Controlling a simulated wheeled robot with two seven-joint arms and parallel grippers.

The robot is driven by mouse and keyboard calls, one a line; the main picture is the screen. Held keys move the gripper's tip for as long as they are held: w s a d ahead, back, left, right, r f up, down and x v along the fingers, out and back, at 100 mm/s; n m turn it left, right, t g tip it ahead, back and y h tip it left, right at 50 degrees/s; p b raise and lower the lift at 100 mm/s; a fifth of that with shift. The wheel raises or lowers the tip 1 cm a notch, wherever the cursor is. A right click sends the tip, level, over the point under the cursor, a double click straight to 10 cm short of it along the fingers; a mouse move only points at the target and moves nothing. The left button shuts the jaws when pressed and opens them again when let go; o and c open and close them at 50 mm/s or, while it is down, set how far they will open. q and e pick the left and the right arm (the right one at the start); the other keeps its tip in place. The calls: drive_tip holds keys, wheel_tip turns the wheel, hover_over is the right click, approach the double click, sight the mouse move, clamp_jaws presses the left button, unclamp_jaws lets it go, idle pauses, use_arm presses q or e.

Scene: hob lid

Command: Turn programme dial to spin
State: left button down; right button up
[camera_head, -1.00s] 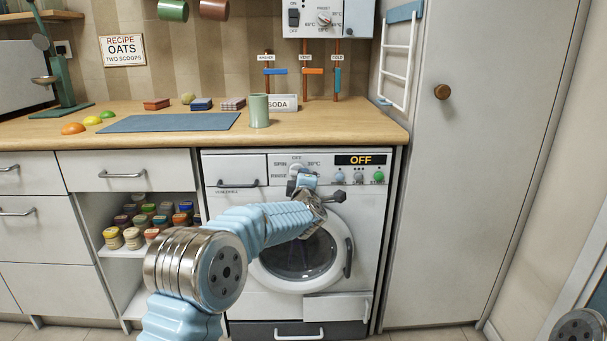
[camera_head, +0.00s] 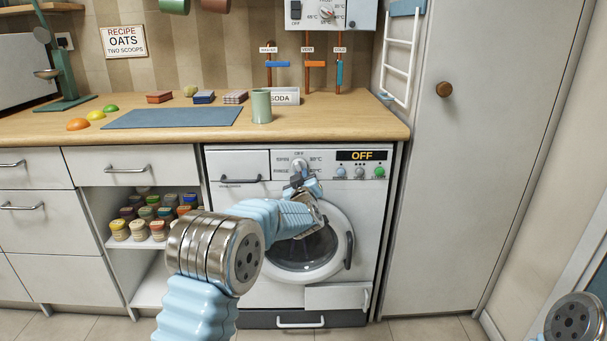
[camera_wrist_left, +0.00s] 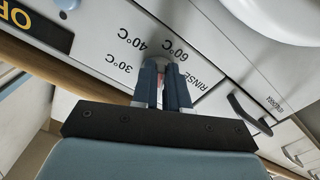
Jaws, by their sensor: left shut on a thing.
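The programme dial (camera_head: 299,165) is a pale round knob on the washing machine's front panel, with printed labels around it. The display (camera_head: 361,156) to its right reads OFF. My left gripper (camera_head: 297,179) is at the dial, reaching up from below. In the left wrist view the two dark fingers (camera_wrist_left: 163,80) are shut on the dial (camera_wrist_left: 160,60), which is mostly hidden between them. The labels 30°C, 40°C, 60°C and RINSE show around it. Where the dial's mark points cannot be told. My right gripper is out of view.
Small round buttons (camera_head: 359,172) sit right of the dial. The detergent drawer (camera_head: 237,165) is to its left and the round door (camera_head: 318,262) is below. The wooden counter (camera_head: 365,128) overhangs above. A tall cupboard (camera_head: 470,190) stands on the right.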

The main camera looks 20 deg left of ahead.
sight(294, 170)
use_arm(q)
drive_tip(key=m, duration=0.6)
drive_tip(key=a+m+p, duration=0.1)
drive_tip(key=m, duration=0.6)
drive_tip(key=a+m, duration=0.1)
drive_tip(key=m, duration=0.6)
drive_tip(key=shift+s+a+r, duration=0.15)
drive_tip(key=shift+s+r, duration=0.2)
drive_tip(key=shift+r, duration=0.05)
drive_tip(key=m, duration=0.2)
drive_tip(key=shift+r+m, duration=0.15)
drive_tip(key=shift+m, duration=0.25)
drive_tip(key=m+b, duration=0.1)
drive_tip(key=m, duration=0.1)
drive_tip(key=shift+r+m, duration=0.15)
drive_tip(key=shift+m, duration=0.15)
drive_tip(key=shift+r+m+b, duration=0.2)
drive_tip(key=shift+m+b, duration=0.25)
drive_tip(key=shift+m, duration=0.4)
drive_tip(key=shift+r+m+b, duration=0.15)
drive_tip(key=shift+m+b, duration=0.3)
drive_tip(key=shift+m, duration=0.4)
drive_tip(key=c, duration=1.1)
unclamp_jaws()
drive_tip(key=shift+r, duration=0.15)
drive_tip(key=shift+c, duration=0.2)
